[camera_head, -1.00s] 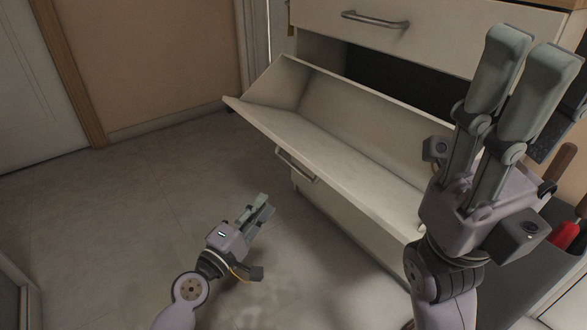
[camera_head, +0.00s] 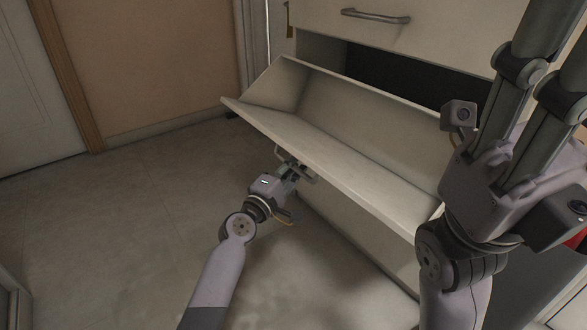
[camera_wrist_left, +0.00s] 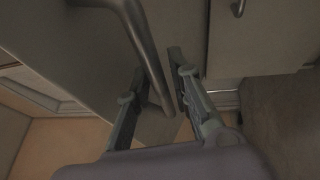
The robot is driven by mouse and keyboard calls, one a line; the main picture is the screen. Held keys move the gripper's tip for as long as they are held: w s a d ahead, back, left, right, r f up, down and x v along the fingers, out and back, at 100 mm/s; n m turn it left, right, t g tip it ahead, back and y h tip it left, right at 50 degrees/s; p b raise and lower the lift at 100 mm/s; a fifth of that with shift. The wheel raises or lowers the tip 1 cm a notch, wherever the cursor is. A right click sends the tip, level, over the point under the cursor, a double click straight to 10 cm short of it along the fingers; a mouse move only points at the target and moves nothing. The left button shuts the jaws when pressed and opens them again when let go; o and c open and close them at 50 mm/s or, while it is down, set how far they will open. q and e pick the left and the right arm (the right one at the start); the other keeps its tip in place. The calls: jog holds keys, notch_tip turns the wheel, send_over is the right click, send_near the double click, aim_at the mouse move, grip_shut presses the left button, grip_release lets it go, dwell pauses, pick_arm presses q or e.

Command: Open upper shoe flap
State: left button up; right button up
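A pale shoe flap (camera_head: 330,150) is tilted out from the cabinet below a closed front (camera_head: 440,35), and a dark gap shows behind it. The flap's grey bar handle (camera_head: 308,176) is on its outer face, partly hidden by my left gripper (camera_head: 290,170). In the left wrist view, the handle bar (camera_wrist_left: 147,50) runs between the spread fingers of the left gripper (camera_wrist_left: 158,78); contact cannot be made out. My right gripper (camera_head: 550,60) is raised at the right, empty, its fingers apart and their ends cut off by the frame.
The closed front above has its own bar handle (camera_head: 376,16). A grey bin-like thing (camera_head: 520,270) with a red item stands at the right, behind my right arm. The floor (camera_head: 120,230) at the left is clear, with a wall (camera_head: 165,70) behind.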

pick_arm(q)
grip_shut()
dwell(0.7)
